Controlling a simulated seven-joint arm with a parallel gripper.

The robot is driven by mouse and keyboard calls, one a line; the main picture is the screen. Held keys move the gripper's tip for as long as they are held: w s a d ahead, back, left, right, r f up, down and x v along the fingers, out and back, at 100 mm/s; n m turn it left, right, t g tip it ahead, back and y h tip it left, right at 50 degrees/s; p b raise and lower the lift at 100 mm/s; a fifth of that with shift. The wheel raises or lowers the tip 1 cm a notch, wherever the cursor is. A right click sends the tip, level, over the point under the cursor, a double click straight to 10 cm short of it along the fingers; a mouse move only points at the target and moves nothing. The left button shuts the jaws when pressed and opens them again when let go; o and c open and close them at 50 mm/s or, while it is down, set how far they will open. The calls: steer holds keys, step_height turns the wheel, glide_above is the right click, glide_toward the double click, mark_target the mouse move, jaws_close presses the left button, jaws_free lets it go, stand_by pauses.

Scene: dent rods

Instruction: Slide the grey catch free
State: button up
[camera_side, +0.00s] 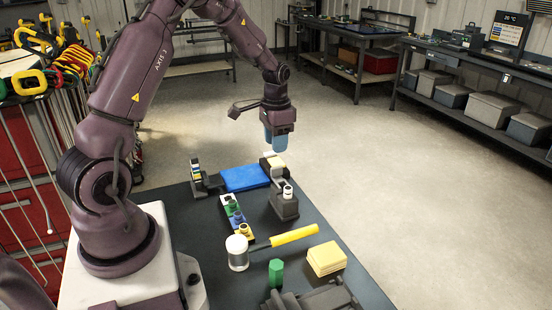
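My gripper (276,143) hangs above the far end of the dark table, pointing down, with blue fingers. I cannot tell whether the fingers are apart or together, and I see nothing between them. Below it stands a dark grey fixture (284,207) with a white-ringed post and a pale block (275,162) behind. No separate grey catch can be told apart with certainty; it may be part of this fixture or of the dark grey device (315,298) at the front edge, which is cut off by the frame.
A blue mat (245,178) lies left of the fixture, beside a dark holder (197,174) with coloured strips.

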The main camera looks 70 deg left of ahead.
step_height(320, 180, up, 5)
stand_by(0.5)
steer(key=s+d+r+t, duration=0.2)
steer(key=s+d+r, duration=0.5)
steer(key=d, duration=0.4)
steer(key=s+d+r+t, duration=0.3)
steer(key=s+d+r, duration=0.4)
steer(key=s+d, duration=0.3)
steer(key=shift+d+t, duration=0.3)
steer(key=shift+d, duration=0.3)
